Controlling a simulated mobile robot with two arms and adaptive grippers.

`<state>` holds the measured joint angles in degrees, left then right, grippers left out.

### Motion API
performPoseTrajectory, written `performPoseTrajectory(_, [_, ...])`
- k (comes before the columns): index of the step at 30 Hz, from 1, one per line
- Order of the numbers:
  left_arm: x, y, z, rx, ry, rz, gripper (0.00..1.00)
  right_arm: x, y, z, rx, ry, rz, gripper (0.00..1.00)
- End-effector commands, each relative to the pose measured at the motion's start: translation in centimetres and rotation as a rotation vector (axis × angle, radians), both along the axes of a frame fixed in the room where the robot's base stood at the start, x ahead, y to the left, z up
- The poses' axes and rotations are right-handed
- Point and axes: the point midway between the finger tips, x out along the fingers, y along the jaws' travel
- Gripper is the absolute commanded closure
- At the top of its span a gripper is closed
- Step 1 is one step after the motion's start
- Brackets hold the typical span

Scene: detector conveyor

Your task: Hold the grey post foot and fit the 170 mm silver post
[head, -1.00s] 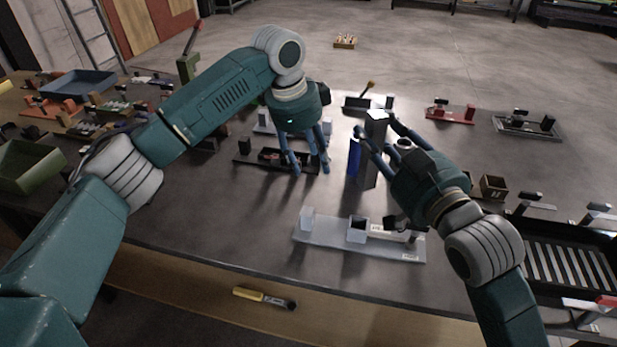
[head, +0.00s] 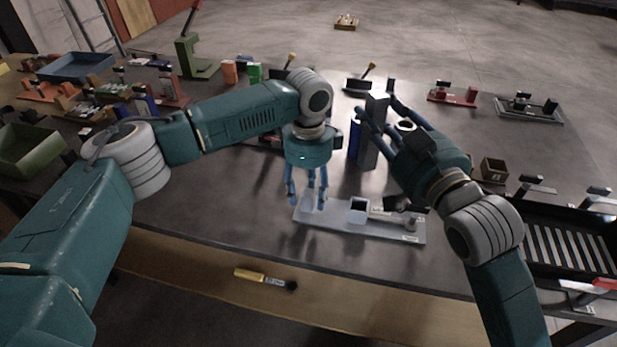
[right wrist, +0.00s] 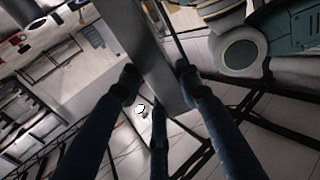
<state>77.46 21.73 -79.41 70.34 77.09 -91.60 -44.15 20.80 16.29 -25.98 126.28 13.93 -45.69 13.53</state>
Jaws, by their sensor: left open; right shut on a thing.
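The silver post (head: 369,150) is a tall grey bar, upright in the head view. My right gripper (head: 376,112) is shut on its upper part. In the right wrist view the post (right wrist: 150,50) runs between the fingers of my right gripper (right wrist: 160,85). Whether its lower end touches the table is unclear. The grey post foot (head: 335,227) is a light grey plate with a square open socket (head: 358,211), lying near the table's front. My left gripper (head: 306,198) is open, fingers down, at the plate's left end, partly hiding the pale block there.
A blue upright piece (head: 354,140) stands just left of the post. A black slatted tray (head: 560,250) is at the right, a small brown box (head: 494,169) beyond it. A yellow-handled brush (head: 262,279) lies at the front edge. The table left of the foot is clear.

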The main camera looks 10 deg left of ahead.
Motion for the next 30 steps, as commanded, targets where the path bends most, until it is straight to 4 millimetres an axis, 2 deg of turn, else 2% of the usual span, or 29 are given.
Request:
performPoseTrajectory(6, [0.0,0.0,-1.5,0.0,0.0,-0.001,0.52,0.0,0.0,0.2,0.002,-0.003,0.0,1.0])
performPoseTrajectory(14, [0.0,0.0,-1.6,-0.001,-0.001,-0.001,0.52,0.0,0.0,0.2,0.002,-0.003,0.0,1.0])
performPoseTrajectory(17, [0.0,0.0,-1.6,-0.001,-0.001,-0.001,0.68,0.0,0.0,0.1,0.002,-0.003,0.0,1.0])
performPoseTrajectory(22, [0.0,-0.1,-1.6,-0.001,-0.001,-0.001,1.0,0.0,0.0,0.1,0.002,-0.003,0.0,1.0])
performPoseTrajectory(26, [0.0,-0.1,-1.6,-0.001,-0.001,-0.001,1.0,0.0,0.0,0.2,0.002,-0.003,0.0,1.0])
performPoseTrajectory(27, [0.0,-0.1,-1.6,-0.001,-0.001,-0.001,0.64,0.0,0.0,0.2,0.002,-0.003,0.0,1.0])
performPoseTrajectory(29, [0.0,-0.1,-1.6,-0.001,-0.001,-0.001,0.52,0.0,0.0,0.2,0.002,-0.003,0.0,1.0])
performPoseTrajectory(30, [0.0,-0.1,-1.6,-0.001,-0.001,-0.001,0.5,0.0,0.0,0.2,0.002,-0.003,0.0,1.0])
